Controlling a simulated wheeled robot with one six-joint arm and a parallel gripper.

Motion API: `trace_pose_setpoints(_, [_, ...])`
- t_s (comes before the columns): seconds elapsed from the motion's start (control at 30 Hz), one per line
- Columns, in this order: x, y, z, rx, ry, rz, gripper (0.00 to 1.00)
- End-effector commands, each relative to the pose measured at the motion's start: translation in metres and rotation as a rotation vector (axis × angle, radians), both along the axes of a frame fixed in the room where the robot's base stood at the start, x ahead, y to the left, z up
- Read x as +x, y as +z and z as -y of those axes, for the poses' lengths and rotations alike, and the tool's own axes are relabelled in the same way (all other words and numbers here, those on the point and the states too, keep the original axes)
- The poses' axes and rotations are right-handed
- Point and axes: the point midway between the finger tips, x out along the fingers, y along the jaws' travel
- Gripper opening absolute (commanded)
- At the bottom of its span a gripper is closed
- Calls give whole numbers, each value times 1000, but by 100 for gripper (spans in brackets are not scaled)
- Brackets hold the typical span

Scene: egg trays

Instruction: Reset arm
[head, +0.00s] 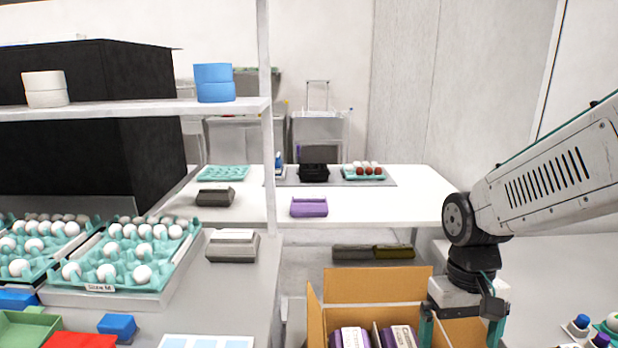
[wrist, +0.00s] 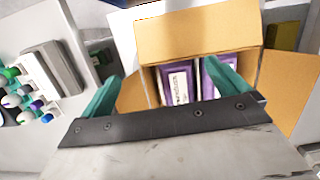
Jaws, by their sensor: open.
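My gripper (head: 460,333) hangs at the right in the head view, low over the open cardboard box. In the wrist view its two teal fingers (wrist: 168,95) are spread apart with nothing between them. The cardboard box (head: 377,284) has its flaps up, and it also shows in the wrist view (wrist: 200,33). Inside it are two purple egg cartons with white labels, one on the left (head: 352,337) and one on the right (head: 399,336). The bottom of the box is hidden.
Teal trays of white eggs (head: 130,243) and a grey carton (head: 233,245) sit on the left counter. A purple carton (head: 309,207) and a dark carton (head: 215,196) lie on the white table (head: 410,200). A shelf post (head: 268,150) stands left of the arm.

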Motion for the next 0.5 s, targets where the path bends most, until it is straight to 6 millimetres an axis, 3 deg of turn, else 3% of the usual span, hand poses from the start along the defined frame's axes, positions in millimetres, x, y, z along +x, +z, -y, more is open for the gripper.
trace_pose_setpoints(0.2, [-52, 50, 7, 4, -5, 56, 99])
trace_pose_setpoints(0.5, [-105, 91, 14, 6, -21, 194, 99])
